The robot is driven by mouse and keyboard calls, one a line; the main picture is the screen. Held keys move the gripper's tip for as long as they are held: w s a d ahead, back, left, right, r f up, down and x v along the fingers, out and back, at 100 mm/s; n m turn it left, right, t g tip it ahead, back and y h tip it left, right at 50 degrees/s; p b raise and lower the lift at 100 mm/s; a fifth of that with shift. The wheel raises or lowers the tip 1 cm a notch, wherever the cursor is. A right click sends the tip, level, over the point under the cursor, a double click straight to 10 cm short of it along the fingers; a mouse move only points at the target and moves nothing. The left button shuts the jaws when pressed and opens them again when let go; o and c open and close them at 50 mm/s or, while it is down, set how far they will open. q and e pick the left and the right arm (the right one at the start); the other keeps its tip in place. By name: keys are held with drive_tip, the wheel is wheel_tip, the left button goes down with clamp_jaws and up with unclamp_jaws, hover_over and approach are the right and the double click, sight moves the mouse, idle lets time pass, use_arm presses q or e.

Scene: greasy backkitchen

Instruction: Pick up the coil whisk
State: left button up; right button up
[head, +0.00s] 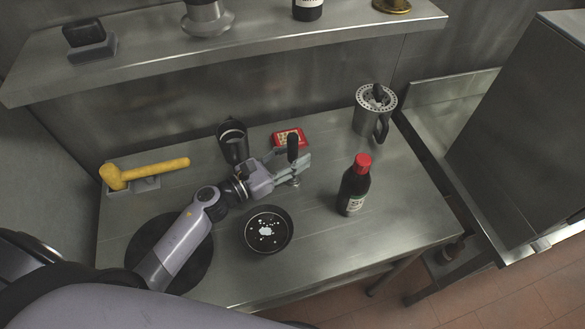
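The coil whisk (292,146) is upright, with its black handle on top and a small metal coil below. It is over the steel table (330,260), near the middle. My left gripper (291,168) reaches in from the left, and its fingers are closed around the whisk below the black handle. The fingers hide the middle of the whisk. I cannot tell whether the coil touches the table. My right gripper is not in view.
A black bowl (266,230) with white bits stands in front of the gripper. A red-capped bottle (354,184) and a metal canister (373,111) stand right. Behind are a red box (289,138) and a black object (232,142). A yellow-handled tool (150,171) lies left. A shelf (250,35) overhangs the back.

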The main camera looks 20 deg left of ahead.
use_arm(q)
clamp_jaws()
idle(0.6)
